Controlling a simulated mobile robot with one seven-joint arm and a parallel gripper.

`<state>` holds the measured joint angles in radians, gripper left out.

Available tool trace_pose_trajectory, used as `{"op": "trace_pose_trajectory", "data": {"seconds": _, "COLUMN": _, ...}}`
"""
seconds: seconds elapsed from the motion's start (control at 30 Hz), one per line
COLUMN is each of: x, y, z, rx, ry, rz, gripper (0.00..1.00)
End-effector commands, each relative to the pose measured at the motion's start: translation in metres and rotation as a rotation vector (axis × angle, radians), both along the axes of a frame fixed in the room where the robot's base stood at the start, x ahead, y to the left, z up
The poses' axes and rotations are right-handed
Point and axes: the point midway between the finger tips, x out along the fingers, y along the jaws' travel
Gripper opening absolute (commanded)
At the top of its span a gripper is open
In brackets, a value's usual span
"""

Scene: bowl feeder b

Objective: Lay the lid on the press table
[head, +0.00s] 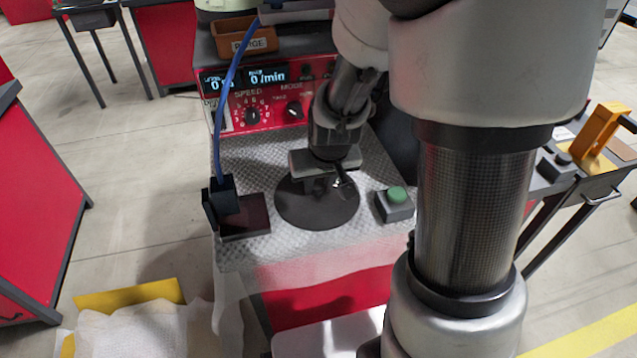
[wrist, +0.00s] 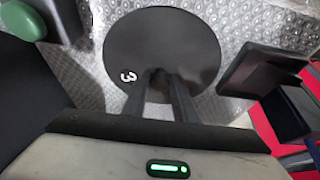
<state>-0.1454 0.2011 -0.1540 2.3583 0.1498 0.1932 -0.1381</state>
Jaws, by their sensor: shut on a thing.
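The lid (head: 310,212) is a dark round disc over the patterned grey top of the press table (head: 237,158). It also shows in the wrist view (wrist: 190,35), with a white mark like a 3 near its left edge. My gripper (head: 328,183) is above the middle of the lid. The grip point itself is partly hidden by the fingers. I cannot tell whether the lid touches the table top or hangs just above it.
A green button on a grey box (head: 395,203) stands right of the lid. A dark block with a blue cable (head: 222,200) and a dark flat plate (head: 245,217) are at its left. Behind is a red control panel (head: 262,105) with knobs, under an orange bin (head: 245,40).

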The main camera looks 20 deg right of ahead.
Motion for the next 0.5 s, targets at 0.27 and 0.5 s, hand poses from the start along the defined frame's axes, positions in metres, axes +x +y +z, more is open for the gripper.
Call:
{"op": "trace_pose_trajectory", "data": {"seconds": 0.27, "x": 0.0002, "y": 0.0000, "z": -0.0013, "rx": 0.000, "ry": -0.001, "rz": 0.000, "gripper": 0.47}}
{"op": "trace_pose_trajectory", "data": {"seconds": 0.5, "x": -0.0007, "y": 0.0000, "z": -0.0010, "rx": 0.000, "ry": 0.001, "rz": 0.000, "gripper": 0.47}}
